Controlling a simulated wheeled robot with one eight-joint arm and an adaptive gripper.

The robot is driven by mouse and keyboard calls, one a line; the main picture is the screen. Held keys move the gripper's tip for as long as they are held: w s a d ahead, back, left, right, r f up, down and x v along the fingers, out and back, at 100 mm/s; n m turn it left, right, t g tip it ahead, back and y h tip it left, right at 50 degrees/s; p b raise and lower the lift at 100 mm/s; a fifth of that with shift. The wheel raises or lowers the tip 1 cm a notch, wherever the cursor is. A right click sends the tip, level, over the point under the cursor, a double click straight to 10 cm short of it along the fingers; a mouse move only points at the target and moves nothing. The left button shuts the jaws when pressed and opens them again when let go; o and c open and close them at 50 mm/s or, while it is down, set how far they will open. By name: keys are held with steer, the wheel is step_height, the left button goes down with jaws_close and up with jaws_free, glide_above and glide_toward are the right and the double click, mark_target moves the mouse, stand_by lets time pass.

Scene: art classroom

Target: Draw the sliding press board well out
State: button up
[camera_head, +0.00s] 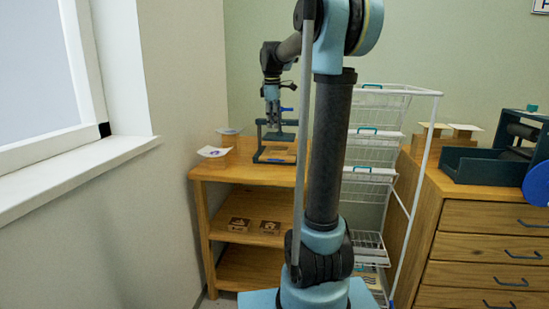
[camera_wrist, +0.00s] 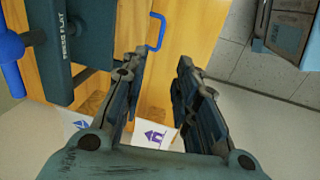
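A small dark teal press (camera_head: 262,140) stands on top of the wooden shelf unit, with a pale wooden board (camera_head: 278,155) low in its frame. In the wrist view the press body (camera_wrist: 72,55) is at the left, lettered "PRESS FLAT". A blue loop handle (camera_wrist: 156,31) shows beside it over the wood; it looks like the board's handle, though the join is not clear. My gripper (camera_head: 272,118) is above the press, pointing down. In the wrist view its fingers (camera_wrist: 158,68) are apart, with nothing between them. The handle lies beyond the fingertips, apparently untouched.
Printed cards (camera_head: 214,152) lie left of the press and show in the wrist view (camera_wrist: 153,134). The wall is close at left. A white wire basket rack (camera_head: 427,145) stands to the right, then a drawer cabinet (camera_head: 483,218) with a roller press (camera_head: 482,167).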

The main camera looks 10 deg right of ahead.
steer(key=w+f, duration=0.1)
steer(key=f, duration=1)
steer(key=w+d+f, duration=0.1)
steer(key=f, duration=0.4)
steer(key=shift+w+f, duration=0.15)
steer(key=shift+w, duration=0.2)
jaws_close()
